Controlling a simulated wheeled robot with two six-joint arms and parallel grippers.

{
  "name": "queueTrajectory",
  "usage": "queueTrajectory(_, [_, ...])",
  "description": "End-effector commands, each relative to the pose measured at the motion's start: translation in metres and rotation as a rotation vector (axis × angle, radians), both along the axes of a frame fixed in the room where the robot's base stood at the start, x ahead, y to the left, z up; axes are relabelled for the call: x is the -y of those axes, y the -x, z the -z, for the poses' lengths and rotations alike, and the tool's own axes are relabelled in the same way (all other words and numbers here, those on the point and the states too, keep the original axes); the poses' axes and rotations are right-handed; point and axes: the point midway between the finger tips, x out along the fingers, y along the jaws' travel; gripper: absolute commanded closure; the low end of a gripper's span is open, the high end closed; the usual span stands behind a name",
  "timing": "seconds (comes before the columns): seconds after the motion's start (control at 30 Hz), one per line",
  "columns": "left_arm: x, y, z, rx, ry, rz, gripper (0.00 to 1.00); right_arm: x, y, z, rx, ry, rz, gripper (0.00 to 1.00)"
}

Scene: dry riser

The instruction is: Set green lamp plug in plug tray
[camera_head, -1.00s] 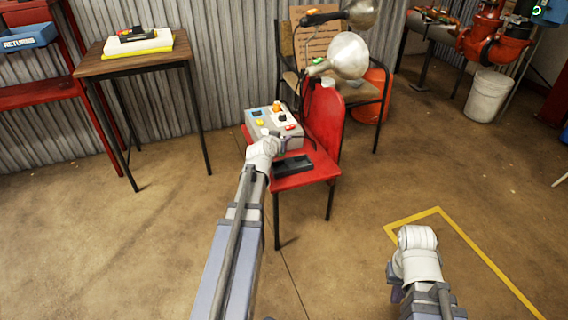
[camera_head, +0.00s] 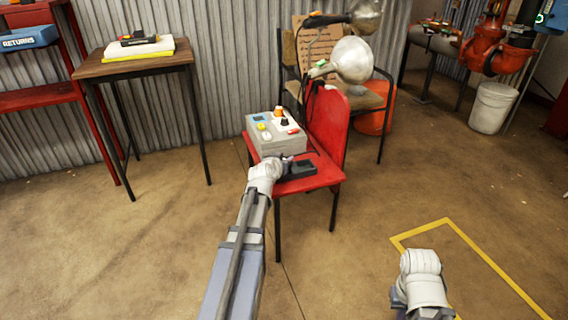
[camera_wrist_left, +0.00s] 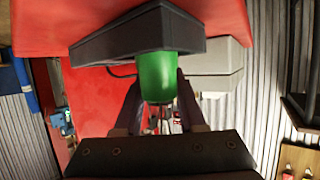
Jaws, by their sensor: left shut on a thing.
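The green lamp plug (camera_wrist_left: 158,70) shows in the left wrist view between the two fingers of my left gripper (camera_wrist_left: 158,100), which is shut on it. The plug is right up against the black plug tray (camera_wrist_left: 100,42); how far it sits inside cannot be seen. In the head view the plug tray (camera_head: 300,168) lies on the red chair's seat, with my left gripper (camera_head: 281,164) at its left end. The plug is hidden there. My right arm's wrist (camera_head: 422,275) is low at the right, away from the chair; its fingers are not visible.
A grey control box (camera_head: 277,136) with coloured knobs stands on the red chair (camera_head: 315,182), behind the tray. Round metal lamps (camera_head: 352,60) and cables are behind the chair back. A wooden side table (camera_head: 135,62) stands left. The floor in front is clear.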

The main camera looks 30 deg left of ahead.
Motion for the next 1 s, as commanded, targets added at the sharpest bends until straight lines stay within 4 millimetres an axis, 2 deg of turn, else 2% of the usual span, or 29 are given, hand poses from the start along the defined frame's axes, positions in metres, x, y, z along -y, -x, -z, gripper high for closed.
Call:
queueTrajectory(0.23, [0.0000, 0.0000, 0.0037, 0.000, 0.000, 0.000, 1.00, 0.0000, 0.0000, 0.0037, 0.000, 0.000, 0.000, 1.00])
queueTrajectory(0.27, [0.0000, 0.0000, 0.0026, 0.000, 0.000, 0.000, 0.58, 0.0001, 0.0000, 0.0025, 0.000, 0.000, 0.000, 1.00])
queueTrajectory(0.5, [0.0000, 0.0000, 0.0019, 0.000, 0.000, 0.000, 0.31, 0.0000, 0.0000, 0.0019, 0.000, 0.000, 0.000, 1.00])
queueTrajectory(0.9, [0.0000, 0.0000, -0.0026, 0.000, 0.000, 0.000, 0.31, 0.0001, 0.0001, -0.0026, 0.000, 0.000, 0.000, 1.00])
queueTrajectory(1.0, [0.0047, 0.0062, -0.0060, 0.000, -0.001, 0.001, 0.31, 0.0000, 0.0001, -0.0060, 0.000, 0.000, 0.000, 1.00])
